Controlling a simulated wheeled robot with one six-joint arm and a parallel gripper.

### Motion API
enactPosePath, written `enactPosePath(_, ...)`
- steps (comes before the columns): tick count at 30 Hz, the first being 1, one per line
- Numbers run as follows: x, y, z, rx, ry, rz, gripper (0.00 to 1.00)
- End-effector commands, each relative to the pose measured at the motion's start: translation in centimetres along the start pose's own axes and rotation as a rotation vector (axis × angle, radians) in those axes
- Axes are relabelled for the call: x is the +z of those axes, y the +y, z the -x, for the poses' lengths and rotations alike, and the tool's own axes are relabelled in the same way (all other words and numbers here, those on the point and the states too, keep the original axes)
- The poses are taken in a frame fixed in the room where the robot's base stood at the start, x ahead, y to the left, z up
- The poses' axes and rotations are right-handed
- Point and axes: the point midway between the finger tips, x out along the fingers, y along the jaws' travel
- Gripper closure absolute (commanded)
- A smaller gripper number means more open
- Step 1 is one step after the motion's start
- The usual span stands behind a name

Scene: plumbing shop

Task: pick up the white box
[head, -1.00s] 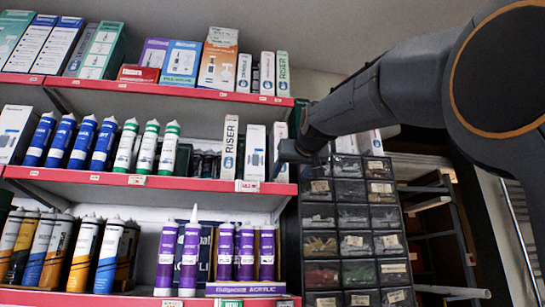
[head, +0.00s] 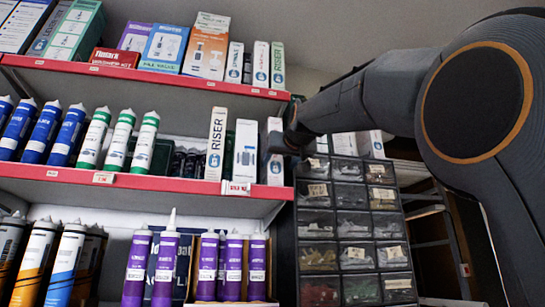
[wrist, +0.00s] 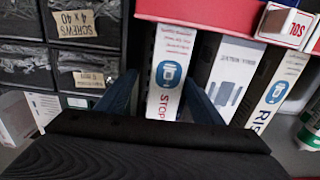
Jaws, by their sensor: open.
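A slim white box (head: 274,168) with a blue round logo stands upright at the right end of the middle shelf, partly hidden by my gripper. In the wrist view the white box (wrist: 168,75) shows the logo and the word STOP. My gripper (head: 283,146) is at this box in the head view. In the wrist view my gripper (wrist: 160,88) is open, with one blue finger on each side of the box's near end. I cannot tell whether the fingers touch it.
A white box with a grey picture (head: 245,150) and a RISER box (head: 216,145) stand close on the left. The red shelf edge (head: 150,184) runs below them, and another shelf is above. A dark drawer cabinet (head: 350,225) stands to the right.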

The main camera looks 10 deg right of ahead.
Motion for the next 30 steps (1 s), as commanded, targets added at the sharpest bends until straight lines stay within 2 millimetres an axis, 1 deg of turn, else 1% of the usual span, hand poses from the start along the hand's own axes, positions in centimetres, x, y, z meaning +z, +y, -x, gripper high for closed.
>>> enactPosePath(5, -0.2, -0.6, -1.2, -0.007, -0.001, 0.000, 0.39)
enactPosePath(12, -0.6, -1.0, -3.6, -0.004, -0.001, 0.000, 0.39)
enactPosePath(15, -0.5, -0.9, -4.8, -0.003, -0.001, 0.000, 0.39)
enactPosePath(18, -0.5, -0.8, -5.5, -0.002, 0.000, 0.000, 0.39)
enactPosePath(21, -0.4, -0.8, -5.8, -0.001, 0.001, 0.000, 0.39)
enactPosePath(27, -0.3, -0.8, -5.9, -0.001, 0.001, 0.000, 0.39)
enactPosePath(28, -0.3, -0.7, -5.9, -0.001, 0.001, 0.000, 0.41)
enactPosePath(30, -0.3, -0.7, -5.9, -0.001, 0.001, 0.000, 0.53)
